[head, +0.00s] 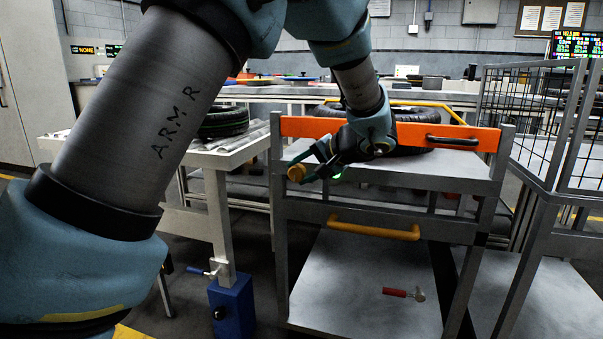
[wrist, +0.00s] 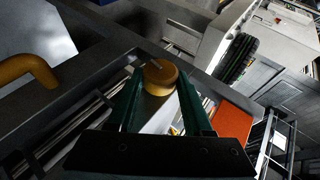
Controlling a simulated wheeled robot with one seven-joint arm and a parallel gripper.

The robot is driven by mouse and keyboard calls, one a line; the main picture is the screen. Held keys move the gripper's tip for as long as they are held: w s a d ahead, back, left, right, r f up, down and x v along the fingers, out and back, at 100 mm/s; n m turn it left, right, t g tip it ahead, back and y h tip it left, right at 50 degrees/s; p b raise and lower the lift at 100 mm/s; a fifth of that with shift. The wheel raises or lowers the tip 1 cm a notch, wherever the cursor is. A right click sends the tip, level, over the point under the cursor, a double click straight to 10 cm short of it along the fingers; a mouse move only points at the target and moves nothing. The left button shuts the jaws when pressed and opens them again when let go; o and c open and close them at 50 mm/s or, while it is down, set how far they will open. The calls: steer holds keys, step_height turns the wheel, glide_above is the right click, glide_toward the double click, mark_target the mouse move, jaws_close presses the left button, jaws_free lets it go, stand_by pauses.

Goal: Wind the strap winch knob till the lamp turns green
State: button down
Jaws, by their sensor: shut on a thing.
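The winch knob (head: 297,173) is a small amber-yellow cylinder at the left front of the grey cart. My gripper (head: 306,170) reaches it from the right and is shut on it. In the wrist view the knob (wrist: 160,74) sits between the tips of my two green fingers (wrist: 160,84). A small bright green glow (head: 337,176) shows just beside my fingers; it looks like the lamp, partly hidden by my gripper.
The cart has a yellow handle (head: 373,229) and a lower shelf with a red-handled hammer (head: 404,294). A workbench (head: 225,158) with another tyre (head: 224,121) stands left. A blue box (head: 231,306) hangs on its leg. A wire cage (head: 535,108) stands close on the right.

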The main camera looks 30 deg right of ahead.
steer(key=shift+c, duration=1.5)
jaws_free()
steer(key=p+v, duration=0.1)
steer(key=v, duration=0.9)
steer(key=shift+s+d+r+p, duration=0.15)
steer(key=shift+s+r+p, duration=0.05)
steer(key=shift+s+p, duration=0.2)
steer(key=shift+w, duration=0.1)
